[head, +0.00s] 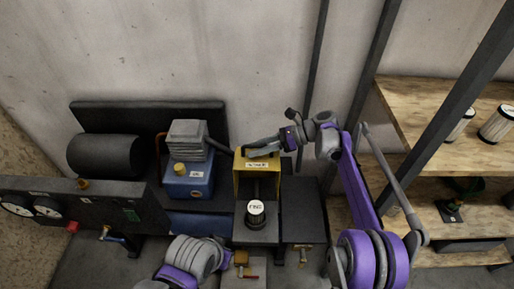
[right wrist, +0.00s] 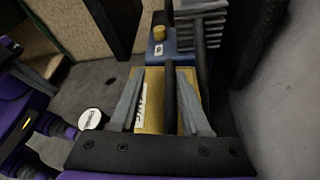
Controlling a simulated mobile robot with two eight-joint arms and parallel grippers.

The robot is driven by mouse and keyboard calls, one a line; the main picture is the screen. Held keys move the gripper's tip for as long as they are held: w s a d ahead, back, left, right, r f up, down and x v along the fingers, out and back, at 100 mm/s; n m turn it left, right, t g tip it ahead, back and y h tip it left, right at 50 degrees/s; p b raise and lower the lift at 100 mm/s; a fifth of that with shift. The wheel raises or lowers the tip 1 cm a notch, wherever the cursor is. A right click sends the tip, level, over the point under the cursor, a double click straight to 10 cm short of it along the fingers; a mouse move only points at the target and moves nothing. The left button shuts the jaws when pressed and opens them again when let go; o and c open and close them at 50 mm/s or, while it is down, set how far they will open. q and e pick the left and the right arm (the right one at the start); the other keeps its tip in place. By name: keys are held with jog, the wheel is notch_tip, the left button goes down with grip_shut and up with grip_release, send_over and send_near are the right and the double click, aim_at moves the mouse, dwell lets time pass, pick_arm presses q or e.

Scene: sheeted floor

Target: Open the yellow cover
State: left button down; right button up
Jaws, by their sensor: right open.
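The yellow cover (head: 243,181) is a boxy yellow part with a white label on its top edge, in the middle of the head view. A dark upright bar and a round white-capped cylinder (head: 256,208) show at its front. My right gripper (head: 258,146) reaches in from the right, at the cover's top back edge. In the right wrist view, its two grey fingers (right wrist: 161,73) are apart, with the yellow cover (right wrist: 152,88) and a dark bar showing between them. I cannot tell whether they touch it. My left gripper is not in view; only part of my left arm shows at the bottom.
A blue machine with a grey finned block (head: 187,138) stands close left of the cover. A black cylinder (head: 104,156) and a gauge panel (head: 70,204) are farther left. A concrete wall (head: 220,50) is close behind. Wooden shelves (head: 440,110) with canisters stand right.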

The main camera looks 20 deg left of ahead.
jog(key=p+v, duration=0.1)
jog(key=v, duration=0.9)
jog(key=shift+d, duration=0.35)
jog(key=shift+w+r, duration=0.1)
